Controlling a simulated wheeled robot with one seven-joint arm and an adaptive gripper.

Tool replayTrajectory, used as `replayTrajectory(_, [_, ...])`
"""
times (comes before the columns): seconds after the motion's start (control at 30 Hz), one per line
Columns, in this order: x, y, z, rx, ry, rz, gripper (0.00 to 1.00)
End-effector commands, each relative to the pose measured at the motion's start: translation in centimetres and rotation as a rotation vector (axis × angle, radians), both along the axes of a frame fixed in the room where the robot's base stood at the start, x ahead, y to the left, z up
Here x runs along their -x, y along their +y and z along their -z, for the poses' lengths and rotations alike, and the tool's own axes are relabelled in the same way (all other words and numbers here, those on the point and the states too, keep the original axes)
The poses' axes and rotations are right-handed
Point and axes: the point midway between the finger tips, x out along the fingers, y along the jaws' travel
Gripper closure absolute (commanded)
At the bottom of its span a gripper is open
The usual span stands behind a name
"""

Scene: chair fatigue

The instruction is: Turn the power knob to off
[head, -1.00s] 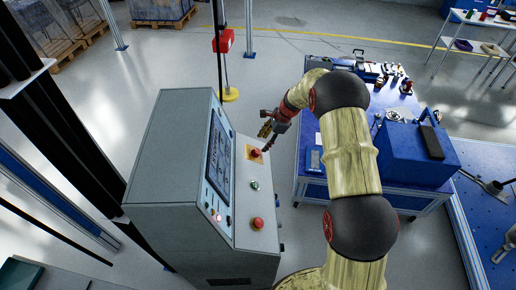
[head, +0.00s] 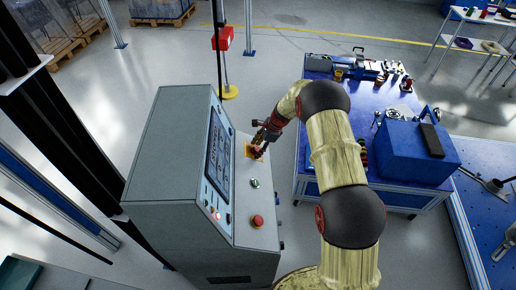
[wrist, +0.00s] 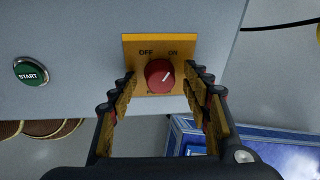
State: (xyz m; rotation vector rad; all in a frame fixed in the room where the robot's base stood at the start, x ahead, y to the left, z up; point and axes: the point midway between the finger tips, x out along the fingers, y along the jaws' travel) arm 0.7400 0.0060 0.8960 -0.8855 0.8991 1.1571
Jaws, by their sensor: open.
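The power knob (wrist: 160,75) is red and sits on a yellow plate (wrist: 131,46) marked OFF on the left and ON on the right. Its white pointer line slants up and right, toward ON. My gripper (wrist: 161,78) is open, with one finger on each side of the knob in the wrist view; I cannot tell whether either touches it. In the head view my gripper (head: 258,150) is at the yellow plate on the cabinet's sloped panel and partly hides the knob.
The grey control cabinet (head: 165,150) carries a screen (head: 217,155), a green START button (head: 254,183) and a red mushroom button (head: 258,221). A blue table (head: 385,95) with a blue box (head: 415,150) and tools stands to the right.

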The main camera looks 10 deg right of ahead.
Motion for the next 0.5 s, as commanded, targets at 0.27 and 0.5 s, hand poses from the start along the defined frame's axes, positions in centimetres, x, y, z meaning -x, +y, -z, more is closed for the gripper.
replayTrajectory(0.27, [-0.01,0.0,-0.03,0.0,0.0,0.0,0.65])
replayTrajectory(0.5, [0.0,-0.01,-0.04,0.0,0.0,0.0,0.79])
